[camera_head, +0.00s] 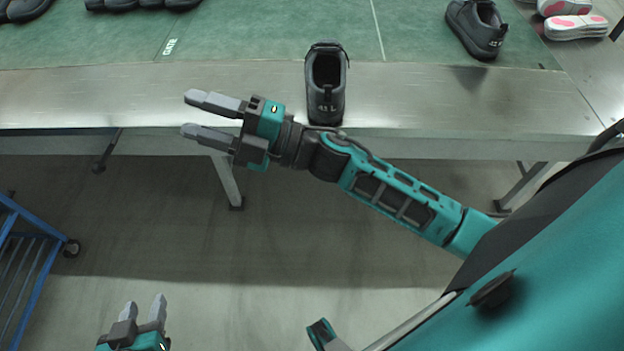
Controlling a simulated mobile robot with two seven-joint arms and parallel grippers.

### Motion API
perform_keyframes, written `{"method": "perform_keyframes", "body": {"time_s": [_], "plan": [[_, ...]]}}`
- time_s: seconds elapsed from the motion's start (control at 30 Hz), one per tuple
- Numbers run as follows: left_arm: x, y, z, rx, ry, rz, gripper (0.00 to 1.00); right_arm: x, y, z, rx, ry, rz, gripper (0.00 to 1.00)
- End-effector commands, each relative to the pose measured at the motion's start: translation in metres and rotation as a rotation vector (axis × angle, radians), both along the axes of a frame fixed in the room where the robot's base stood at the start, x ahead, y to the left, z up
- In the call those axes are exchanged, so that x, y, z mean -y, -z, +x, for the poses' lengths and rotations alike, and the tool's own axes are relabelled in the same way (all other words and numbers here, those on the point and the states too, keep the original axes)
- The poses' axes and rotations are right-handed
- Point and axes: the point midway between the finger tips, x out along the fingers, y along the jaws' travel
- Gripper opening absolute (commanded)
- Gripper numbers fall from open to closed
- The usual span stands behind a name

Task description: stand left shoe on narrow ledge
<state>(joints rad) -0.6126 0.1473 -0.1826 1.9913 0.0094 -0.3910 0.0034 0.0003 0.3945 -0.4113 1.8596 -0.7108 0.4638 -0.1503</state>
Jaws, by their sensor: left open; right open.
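A dark grey shoe marked "41 L" (327,108) stands upright on the bare metal ledge (420,105) along the table's front. My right gripper (192,115) is open and empty, to the left of the shoe over the front of the ledge. My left gripper (144,305) is open and empty, low at the bottom left, well away from the shoe.
The green mat (250,35) lies behind the ledge. Another dark shoe (476,28) stands on it at right, with pink-and-white shoes (573,25) beyond. Dark shoe parts show at top left. A blue wheeled cart (35,262) stands at lower left. The ledge's left part is clear.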

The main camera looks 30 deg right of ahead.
Motion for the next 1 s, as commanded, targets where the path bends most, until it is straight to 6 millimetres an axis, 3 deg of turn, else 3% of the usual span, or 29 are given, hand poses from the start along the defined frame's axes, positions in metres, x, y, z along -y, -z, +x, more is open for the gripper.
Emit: {"method": "perform_keyframes", "body": {"time_s": [0.17, 0.3, 0.43, 0.53, 0.63, 0.87, 1.0], "plan": [[0.0, 0.0, 0.0, 0.0, 0.0, 0.0, 0.44, 0.06, 0.092, -0.01, -0.62, 0.346, 0.375, 0.48], [0.0, 0.0, 0.0, 0.0, -0.001, -0.001, 0.44, 0.092, 0.172, -0.055, -1.044, 0.557, 0.578, 0.48], [0.0, 0.0, 0.0, 0.0, -0.001, -0.001, 0.44, 0.102, 0.218, -0.098, -1.3, 0.673, 0.688, 0.48], [0.001, 0.0, 0.0, -0.001, 0.0, -0.002, 0.44, 0.104, 0.233, -0.116, -1.397, 0.714, 0.726, 0.48], [0.001, 0.0, 0.0, -0.001, 0.0, -0.002, 0.44, 0.105, 0.237, -0.121, -1.427, 0.726, 0.737, 0.48], [0.001, -0.001, 0.0, -0.001, 0.0, -0.002, 0.44, 0.105, 0.236, -0.121, -1.425, 0.724, 0.734, 0.48], [0.0, -0.014, -0.001, -0.001, -0.001, 0.001, 0.44, 0.107, 0.225, -0.122, -1.422, 0.731, 0.731, 0.48]]}}
